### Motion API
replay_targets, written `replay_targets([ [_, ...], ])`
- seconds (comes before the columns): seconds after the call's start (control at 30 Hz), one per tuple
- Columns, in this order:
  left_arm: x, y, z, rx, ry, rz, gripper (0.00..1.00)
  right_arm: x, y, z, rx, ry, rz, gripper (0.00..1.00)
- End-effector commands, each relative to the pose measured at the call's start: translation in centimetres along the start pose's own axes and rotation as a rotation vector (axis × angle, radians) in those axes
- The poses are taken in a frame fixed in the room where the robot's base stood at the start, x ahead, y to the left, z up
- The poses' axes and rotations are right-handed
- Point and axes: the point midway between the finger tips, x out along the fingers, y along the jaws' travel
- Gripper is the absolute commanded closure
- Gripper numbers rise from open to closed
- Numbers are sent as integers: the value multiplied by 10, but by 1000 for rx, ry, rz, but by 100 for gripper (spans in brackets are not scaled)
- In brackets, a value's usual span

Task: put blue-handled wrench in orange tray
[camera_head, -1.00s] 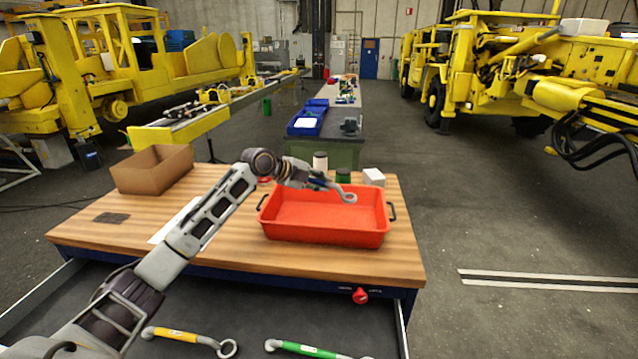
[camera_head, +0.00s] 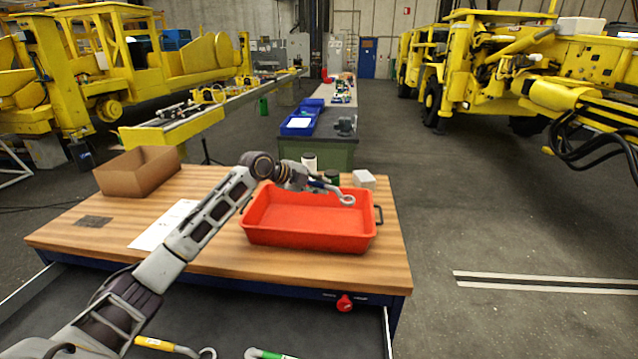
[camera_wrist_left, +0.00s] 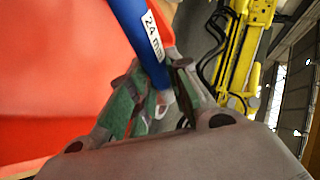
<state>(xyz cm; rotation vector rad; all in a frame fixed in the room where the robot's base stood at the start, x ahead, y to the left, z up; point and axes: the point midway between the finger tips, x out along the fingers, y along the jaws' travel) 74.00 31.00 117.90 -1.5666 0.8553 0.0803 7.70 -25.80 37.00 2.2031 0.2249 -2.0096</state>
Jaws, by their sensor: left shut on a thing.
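The orange tray (camera_head: 308,236) sits on the wooden workbench and looks empty. My left gripper (camera_head: 316,183) is over the tray's back part, shut on the blue-handled wrench (camera_head: 344,198). The wrench's ring end points right, above the tray. In the left wrist view the blue handle (camera_wrist_left: 135,25) with a "24 mm" label runs between the fingers (camera_wrist_left: 155,100), and the tray (camera_wrist_left: 50,85) fills the left side. My right gripper does not show in either view.
A cardboard box (camera_head: 138,172) stands at the bench's left. A yellow-handled wrench (camera_head: 165,345) and a green-handled wrench (camera_head: 265,354) lie in the open drawer in front.

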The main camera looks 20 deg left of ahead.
Motion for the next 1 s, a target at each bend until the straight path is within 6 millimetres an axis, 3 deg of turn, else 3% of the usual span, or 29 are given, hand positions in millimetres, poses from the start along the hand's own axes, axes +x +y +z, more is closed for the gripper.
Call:
replay_targets([
  [0.5, 26, 41, 11, 1, 0, -3, 100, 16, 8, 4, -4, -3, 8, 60],
  [1.0, 27, 44, 11, 1, 0, -3, 100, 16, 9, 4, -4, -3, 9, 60],
])
